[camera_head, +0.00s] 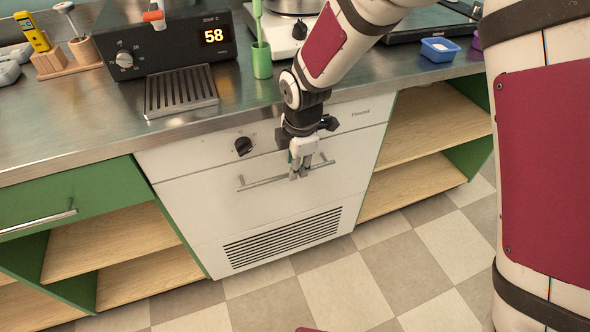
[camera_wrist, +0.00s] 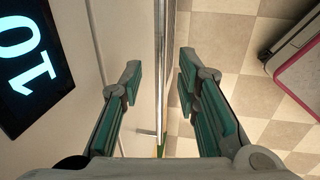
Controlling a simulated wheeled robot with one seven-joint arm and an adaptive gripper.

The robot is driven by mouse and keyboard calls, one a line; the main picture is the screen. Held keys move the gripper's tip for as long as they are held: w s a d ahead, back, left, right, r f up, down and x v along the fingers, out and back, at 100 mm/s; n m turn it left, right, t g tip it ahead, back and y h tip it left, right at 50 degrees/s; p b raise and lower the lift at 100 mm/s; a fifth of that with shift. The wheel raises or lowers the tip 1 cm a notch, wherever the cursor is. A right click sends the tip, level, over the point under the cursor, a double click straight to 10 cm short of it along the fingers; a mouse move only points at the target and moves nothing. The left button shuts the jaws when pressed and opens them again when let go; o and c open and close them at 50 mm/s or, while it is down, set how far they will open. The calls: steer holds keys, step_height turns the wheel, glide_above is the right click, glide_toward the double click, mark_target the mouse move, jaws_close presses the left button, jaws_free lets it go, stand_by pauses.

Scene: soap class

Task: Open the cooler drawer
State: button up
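The cooler drawer (camera_head: 200,205) is the white front under the counter, with a dark knob and a slotted vent. It looks shut. Its horizontal metal handle (camera_head: 265,181) crosses the upper part of the front. My gripper (camera_head: 299,175) points down at the handle, right of its middle. In the wrist view, my gripper (camera_wrist: 160,72) is open, with one finger on each side of the handle bar (camera_wrist: 160,60). Gaps show between the bar and both fingers. A dark display reading 10 (camera_wrist: 32,65) shows beside the white front in the wrist view.
Open wooden shelves (camera_head: 420,140) stand right of the cooler. A green drawer (camera_head: 65,195) and more shelves stand to its left. The checkered floor (camera_head: 365,270) in front is clear. The steel counter (camera_head: 60,125) above holds a black device (camera_head: 165,45) reading 58.

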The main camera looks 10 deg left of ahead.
steer(key=shift+w+a+f, duration=0.1)
steer(key=shift+w+f, duration=0.05)
steer(key=shift+f, duration=0.4)
steer(key=shift+w+a+f, duration=0.1)
steer(key=shift+f, duration=0.45)
steer(key=shift+d, duration=0.1)
jaws_close()
steer(key=shift+s, duration=0.1)
